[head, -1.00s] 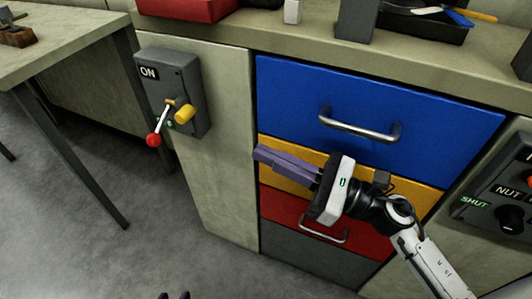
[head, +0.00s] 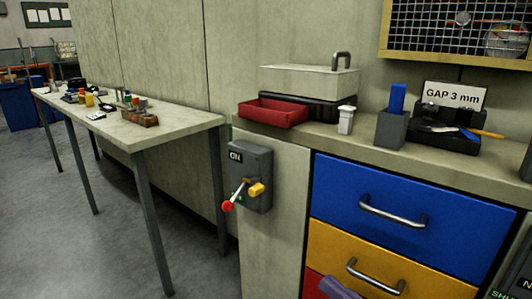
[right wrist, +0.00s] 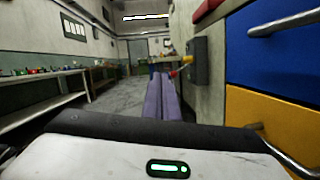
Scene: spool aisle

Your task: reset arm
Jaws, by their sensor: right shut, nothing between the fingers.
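My right gripper (head: 334,286) shows only as purple fingers at the bottom edge of the head view, in front of the lower drawers. The rest of it is cut off there. In the right wrist view its two purple fingers (right wrist: 163,98) lie together, shut and empty, pointing along the cabinet front. They appear apart from the drawers. The switch box (head: 250,175), marked ON, has a lever with a red knob (head: 227,206) and a yellow knob. It also shows in the wrist view (right wrist: 198,62), beyond and right of the fingertips. My left gripper is not in view.
The blue drawer (head: 420,230) and yellow drawer (head: 400,268) have projecting metal handles and look shut. A red tray (head: 272,112) and a grey holder (head: 391,129) stand on the counter. A long table (head: 180,128) stands left. The floor (head: 110,240) between is clear.

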